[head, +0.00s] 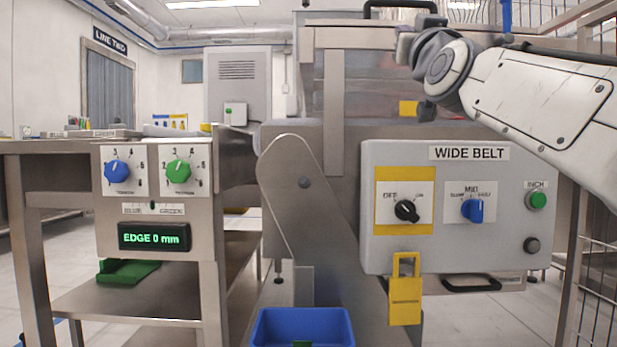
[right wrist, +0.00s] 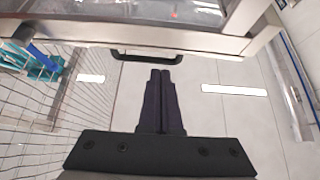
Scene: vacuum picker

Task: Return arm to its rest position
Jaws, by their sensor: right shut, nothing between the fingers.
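My right arm (head: 540,100) comes in from the right in the head view, raised above the grey WIDE BELT control box (head: 450,240). Its wrist end is near the top of the machine; the fingers are hard to make out there. In the right wrist view my right gripper (right wrist: 161,75) has its two dark fingers together, with nothing between them. The fingers point toward a black handle (right wrist: 146,57) on a metal frame, and I cannot tell the gap between them. My left gripper is in neither view.
The control box carries a black knob (head: 406,211), a blue knob (head: 472,210), a green button (head: 537,200) and a yellow padlock-like tag (head: 405,300). A steel bench (head: 120,300) with dials stands left. A blue bin (head: 302,328) is at the bottom. Wire mesh (head: 600,300) stands right.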

